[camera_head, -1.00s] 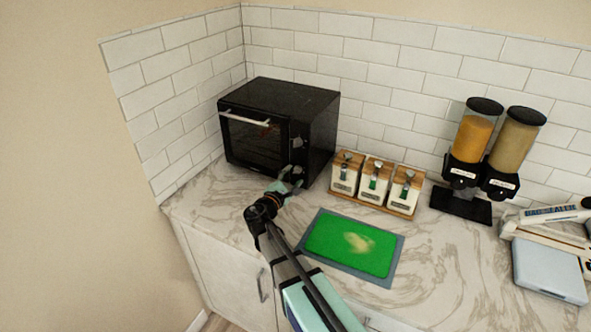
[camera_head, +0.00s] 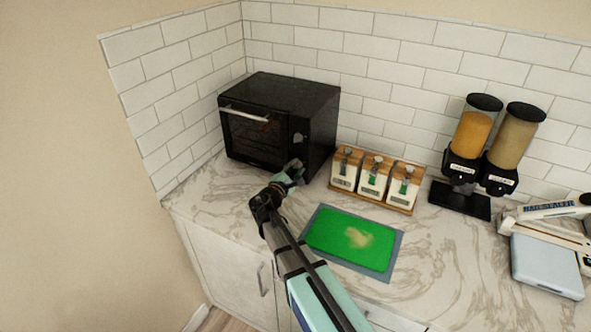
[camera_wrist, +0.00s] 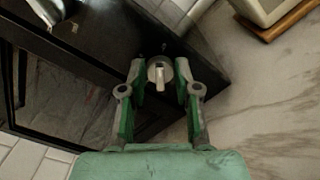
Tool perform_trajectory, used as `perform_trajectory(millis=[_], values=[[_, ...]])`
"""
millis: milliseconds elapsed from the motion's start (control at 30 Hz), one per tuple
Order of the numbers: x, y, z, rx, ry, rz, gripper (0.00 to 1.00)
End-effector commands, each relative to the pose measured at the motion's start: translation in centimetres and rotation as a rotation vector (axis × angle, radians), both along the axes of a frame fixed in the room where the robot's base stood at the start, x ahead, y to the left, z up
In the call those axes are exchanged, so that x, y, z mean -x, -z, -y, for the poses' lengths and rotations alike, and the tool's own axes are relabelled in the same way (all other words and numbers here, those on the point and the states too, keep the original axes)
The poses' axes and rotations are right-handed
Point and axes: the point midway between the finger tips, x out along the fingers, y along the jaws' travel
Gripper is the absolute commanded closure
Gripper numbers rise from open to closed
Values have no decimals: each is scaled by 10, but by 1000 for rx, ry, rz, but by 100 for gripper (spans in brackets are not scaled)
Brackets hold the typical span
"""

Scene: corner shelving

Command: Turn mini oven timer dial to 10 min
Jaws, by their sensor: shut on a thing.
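The black mini oven (camera_head: 292,97) stands on the counter in the corner, its glass door and bar handle facing left-front. A dial (camera_head: 298,138) shows on its front panel above my gripper (camera_head: 295,168), which is at the lower part of the panel. In the wrist view, my gripper (camera_wrist: 160,66) has its green fingers on either side of a round grey dial (camera_wrist: 160,75) with a raised bar, and is shut on it. The dial's markings cannot be read. In the head view, my gripper hides this lower dial.
A wooden rack of canisters (camera_head: 374,180) stands right of the oven, close to my gripper. A green mat with a grey border (camera_head: 352,239) lies in front. Cereal dispensers (camera_head: 479,140) and a bag sealer (camera_head: 547,240) are farther right.

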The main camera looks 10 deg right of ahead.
Motion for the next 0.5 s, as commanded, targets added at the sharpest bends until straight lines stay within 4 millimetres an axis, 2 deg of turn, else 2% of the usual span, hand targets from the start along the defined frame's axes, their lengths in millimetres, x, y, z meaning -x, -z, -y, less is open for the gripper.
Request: perform_trajectory(millis=[200, 500], values=[[0, 7, 1, -47, 0, 41, 100], [0, 4, 1, -121, 0, 101, 100]])
